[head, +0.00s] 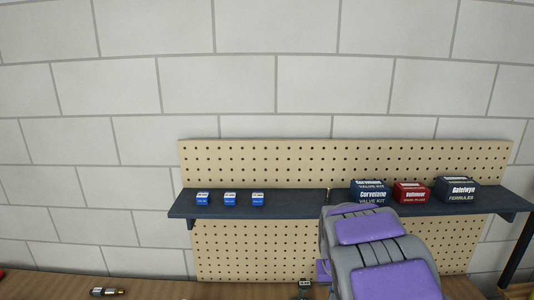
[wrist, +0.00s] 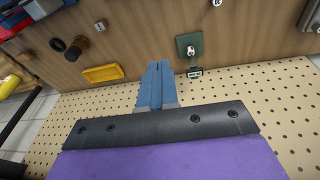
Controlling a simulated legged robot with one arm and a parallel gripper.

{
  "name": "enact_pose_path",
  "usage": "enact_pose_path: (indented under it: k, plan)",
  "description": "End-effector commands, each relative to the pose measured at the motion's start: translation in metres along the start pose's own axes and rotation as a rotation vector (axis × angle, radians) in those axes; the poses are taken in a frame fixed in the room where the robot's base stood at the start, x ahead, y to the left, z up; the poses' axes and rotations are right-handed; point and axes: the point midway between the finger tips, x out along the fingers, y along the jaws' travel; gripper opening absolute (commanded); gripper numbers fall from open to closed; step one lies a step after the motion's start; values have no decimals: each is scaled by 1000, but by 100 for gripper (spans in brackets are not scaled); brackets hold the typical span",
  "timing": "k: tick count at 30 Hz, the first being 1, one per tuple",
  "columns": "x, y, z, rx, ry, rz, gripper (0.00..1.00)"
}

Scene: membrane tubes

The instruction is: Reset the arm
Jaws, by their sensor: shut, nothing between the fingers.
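My arm (head: 370,250), grey with purple panels, rises from the lower right of the head view and covers part of the shelf and pegboard. My gripper is hidden behind it there. In the wrist view my gripper (wrist: 156,85) shows as two blue fingers pressed together, with nothing between them. The fingers point toward the wooden bench top, with the pegboard behind. They touch no object that I can see.
A dark shelf (head: 270,209) on the pegboard (head: 260,155) holds three small blue boxes (head: 230,198), a red box (head: 411,192) and dark blue boxes (head: 458,190). The bench (wrist: 140,40) carries a yellow tray (wrist: 103,74), a green device (wrist: 190,46) and small fittings.

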Motion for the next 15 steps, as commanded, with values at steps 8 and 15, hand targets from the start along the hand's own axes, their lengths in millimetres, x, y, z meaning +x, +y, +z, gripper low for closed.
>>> enact_pose_path:
  k: [8,15]
  plan:
    - [-35,5,96,15,-88,-11,0]
    - [-54,3,186,6,-167,-36,0]
